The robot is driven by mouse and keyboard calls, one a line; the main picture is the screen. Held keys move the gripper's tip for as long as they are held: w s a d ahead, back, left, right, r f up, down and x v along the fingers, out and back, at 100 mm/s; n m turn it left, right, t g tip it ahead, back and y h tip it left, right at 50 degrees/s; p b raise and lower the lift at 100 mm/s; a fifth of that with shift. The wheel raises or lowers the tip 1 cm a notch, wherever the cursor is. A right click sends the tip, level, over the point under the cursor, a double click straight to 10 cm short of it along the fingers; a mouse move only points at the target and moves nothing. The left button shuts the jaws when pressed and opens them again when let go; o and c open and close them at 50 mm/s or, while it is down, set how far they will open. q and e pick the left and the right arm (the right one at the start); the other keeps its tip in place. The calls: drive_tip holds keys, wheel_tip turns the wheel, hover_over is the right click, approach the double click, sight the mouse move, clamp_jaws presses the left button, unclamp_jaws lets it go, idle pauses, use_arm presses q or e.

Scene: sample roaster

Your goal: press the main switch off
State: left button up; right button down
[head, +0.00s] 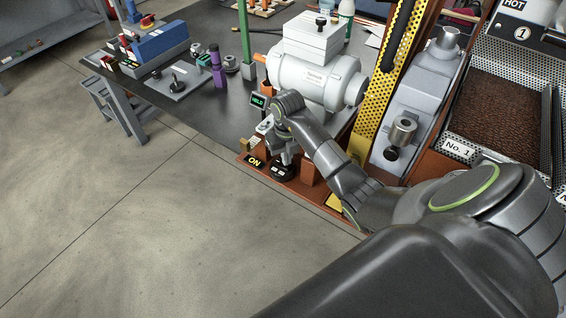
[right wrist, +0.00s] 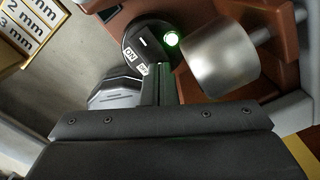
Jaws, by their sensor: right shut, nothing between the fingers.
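The main switch appears to be the round black unit (head: 283,171) on the orange-brown base at the table's near edge. An ON label (head: 254,161) lies just left of it. In the right wrist view the round black face (right wrist: 143,42) carries small labels, one reading ON, and a green lamp (right wrist: 172,38) glows at its edge. My right gripper (head: 286,157) is shut and empty, pointing down just above the switch. Its fingers (right wrist: 160,84) hide part of the switch face; I cannot tell whether they touch it. My left gripper is out of view.
A white-grey drum machine (head: 315,76) stands behind my right gripper. A metal cylinder (right wrist: 220,57) is close beside the switch. A small HELD display (head: 258,101) is behind left. A yellow perforated strip (head: 378,88) rises to the right. The floor at left front is free.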

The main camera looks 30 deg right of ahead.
drive_tip(key=shift+s+f, duration=0.1)
drive_tip(key=shift+r+p, duration=0.7)
drive_tip(key=shift+p, duration=0.05)
wheel_tip(320, 180, up, 6)
drive_tip(key=p, duration=0.4)
drive_tip(key=shift+f, duration=0.25)
drive_tip(key=shift+f, duration=0.1)
